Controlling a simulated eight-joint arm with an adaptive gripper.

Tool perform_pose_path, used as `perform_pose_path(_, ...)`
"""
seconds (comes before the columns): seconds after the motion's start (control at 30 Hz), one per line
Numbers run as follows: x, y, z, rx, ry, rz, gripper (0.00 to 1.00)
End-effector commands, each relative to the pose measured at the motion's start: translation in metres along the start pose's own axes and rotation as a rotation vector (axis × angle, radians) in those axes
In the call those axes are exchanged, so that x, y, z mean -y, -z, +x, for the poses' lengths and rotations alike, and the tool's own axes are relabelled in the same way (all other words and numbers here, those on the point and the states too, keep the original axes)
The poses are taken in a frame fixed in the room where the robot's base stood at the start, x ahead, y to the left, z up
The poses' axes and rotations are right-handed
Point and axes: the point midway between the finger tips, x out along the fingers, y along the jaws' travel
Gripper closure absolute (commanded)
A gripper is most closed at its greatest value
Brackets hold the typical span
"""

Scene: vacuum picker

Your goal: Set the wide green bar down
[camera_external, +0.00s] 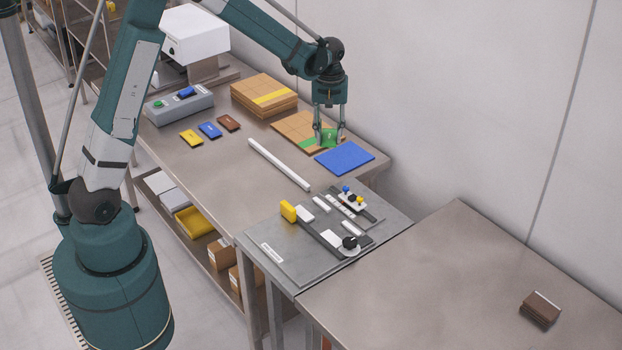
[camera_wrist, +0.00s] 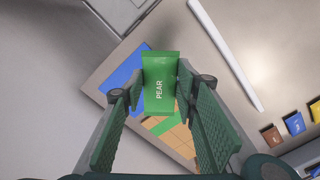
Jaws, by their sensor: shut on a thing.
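The green bar (camera_external: 331,136), marked PEAR, is held between the two fingers of my gripper (camera_external: 329,133). In the wrist view the green bar (camera_wrist: 160,72) spans the gap between the fingertips, with its lettered face toward the camera. My gripper is shut on it. Below it lies a flat cardboard layer (camera_external: 294,126) with a green stripe (camera_external: 309,144), beside a blue sheet (camera_external: 345,158). The wrist view also shows the striped cardboard (camera_wrist: 178,138) and the blue sheet (camera_wrist: 122,70) behind the bar. The gap between bar and cardboard is hard to judge.
Small yellow (camera_external: 191,138), blue (camera_external: 210,130) and brown (camera_external: 229,123) pieces lie on the table. A white rod (camera_external: 279,164) crosses the bare metal. A fixture plate (camera_external: 290,262) stands at the near end.

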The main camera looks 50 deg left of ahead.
Motion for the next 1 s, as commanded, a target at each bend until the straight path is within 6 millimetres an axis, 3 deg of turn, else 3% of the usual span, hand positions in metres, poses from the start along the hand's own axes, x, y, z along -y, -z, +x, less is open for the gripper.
perform_pose_path(0.4, -0.098, -0.074, -0.002, 0.000, 0.000, 0.141, 0.82)
perform_pose_path(1.0, -0.216, -0.205, -0.004, 0.000, 0.000, 0.338, 0.82)
